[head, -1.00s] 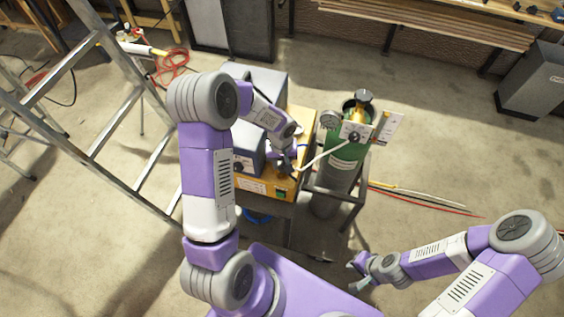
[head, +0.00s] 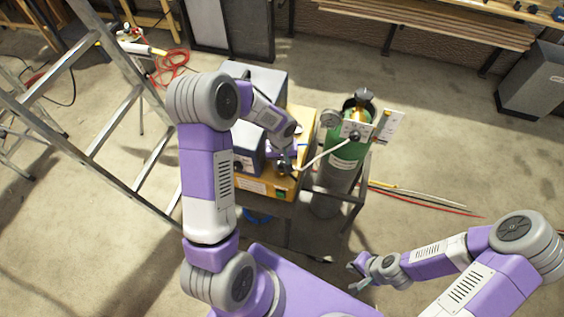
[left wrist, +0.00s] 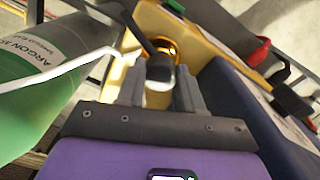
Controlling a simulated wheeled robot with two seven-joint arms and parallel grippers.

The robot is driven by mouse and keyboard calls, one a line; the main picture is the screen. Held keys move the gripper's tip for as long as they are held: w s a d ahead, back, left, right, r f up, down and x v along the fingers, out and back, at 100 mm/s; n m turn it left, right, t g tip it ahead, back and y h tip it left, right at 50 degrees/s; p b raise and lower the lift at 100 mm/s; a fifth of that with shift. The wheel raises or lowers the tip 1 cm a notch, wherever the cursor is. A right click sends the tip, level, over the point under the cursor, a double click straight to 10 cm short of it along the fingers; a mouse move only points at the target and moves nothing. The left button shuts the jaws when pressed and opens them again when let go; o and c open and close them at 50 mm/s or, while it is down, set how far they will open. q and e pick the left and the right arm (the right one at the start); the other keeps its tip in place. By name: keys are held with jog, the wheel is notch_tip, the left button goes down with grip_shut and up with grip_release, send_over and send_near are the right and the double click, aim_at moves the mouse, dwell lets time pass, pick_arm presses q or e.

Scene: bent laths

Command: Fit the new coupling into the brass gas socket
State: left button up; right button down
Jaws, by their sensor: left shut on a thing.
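My left gripper (head: 286,166) is low over the yellow-topped cart, beside the grey machine. In the left wrist view its two fingers (left wrist: 161,92) are shut on a dark, stubby coupling (left wrist: 160,69). A round brass-coloured socket (left wrist: 166,47) shows just beyond the coupling, partly hidden by it. The two look very close; I cannot tell whether they touch or how far one sits in the other. A thin white lath or tube (head: 325,154) runs from near the gripper to the gas cylinder's fittings. My right gripper (head: 357,274) is empty at the lower right, its fingers apart.
A green and grey gas cylinder (head: 344,170) stands right of the cart (head: 267,188), with a white plate and gauge on top. The grey machine (head: 248,140) crowds the gripper's left. A ladder (head: 115,128) stands left. Coloured rods (head: 420,198) lie on open floor at right.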

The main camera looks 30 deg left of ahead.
dwell(0.4)
pick_arm(q)
jog(key=o, duration=1.2)
notch_tip(320, 180, up, 8)
jog(key=shift+f, duration=0.25)
jog(key=shift+s, duration=0.1)
